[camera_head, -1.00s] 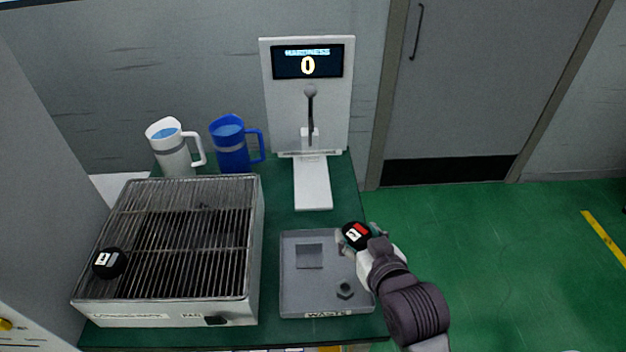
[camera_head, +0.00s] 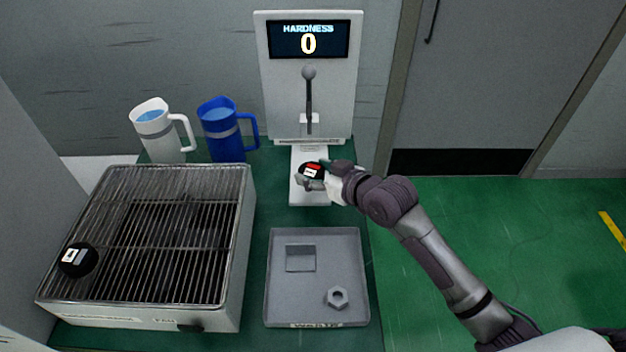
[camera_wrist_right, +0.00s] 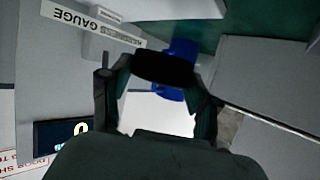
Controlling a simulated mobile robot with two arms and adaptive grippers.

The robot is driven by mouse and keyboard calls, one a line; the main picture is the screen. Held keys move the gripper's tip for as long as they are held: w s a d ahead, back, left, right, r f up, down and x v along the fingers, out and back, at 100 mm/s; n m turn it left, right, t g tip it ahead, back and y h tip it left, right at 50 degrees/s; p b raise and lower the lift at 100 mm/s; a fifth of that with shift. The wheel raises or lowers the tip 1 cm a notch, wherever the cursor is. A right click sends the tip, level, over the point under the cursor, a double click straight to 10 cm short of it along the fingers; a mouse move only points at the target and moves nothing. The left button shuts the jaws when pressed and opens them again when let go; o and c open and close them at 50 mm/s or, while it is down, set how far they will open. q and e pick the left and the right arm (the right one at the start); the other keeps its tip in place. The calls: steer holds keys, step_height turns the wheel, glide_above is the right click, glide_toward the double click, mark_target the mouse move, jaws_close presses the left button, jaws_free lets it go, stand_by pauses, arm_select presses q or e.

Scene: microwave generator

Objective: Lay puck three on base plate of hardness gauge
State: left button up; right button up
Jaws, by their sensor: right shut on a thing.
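A black puck with a red and white label (camera_head: 312,171) is in my right gripper (camera_head: 322,180), which is shut on it. The label's number is too small to read surely. The puck is over the white base plate (camera_head: 309,191) of the hardness gauge (camera_head: 310,75); I cannot tell whether it touches the plate. In the right wrist view, the dark puck (camera_wrist_right: 165,67) sits between the fingertips, with the gauge's labelled edge (camera_wrist_right: 100,25) beside it. The gauge display reads 0. My left gripper is not in view.
Another black puck (camera_head: 78,260) lies on the wire rack (camera_head: 150,230) at left. A white jug (camera_head: 158,133) and a blue jug (camera_head: 222,133) stand behind the rack. A grey waste tray (camera_head: 340,265) holding a nut (camera_head: 337,297) is in front of the gauge. The gauge's lever (camera_head: 309,95) stands above the plate.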

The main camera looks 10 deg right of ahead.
mark_target(313, 168)
steer(key=w+f, duration=0.1)
steer(key=w, duration=0.2)
steer(key=shift+f, duration=2.45)
steer(key=o, duration=1.2)
steer(key=shift+d+f, duration=0.1)
steer(key=shift+f, duration=0.05)
steer(key=shift+r, duration=0.2)
steer(key=shift+s+d, duration=0.15)
steer(key=shift+s, duration=0.1)
steer(key=v, duration=1.1)
steer(key=shift+s+d+r, duration=0.1)
steer(key=shift+s+d, duration=0.05)
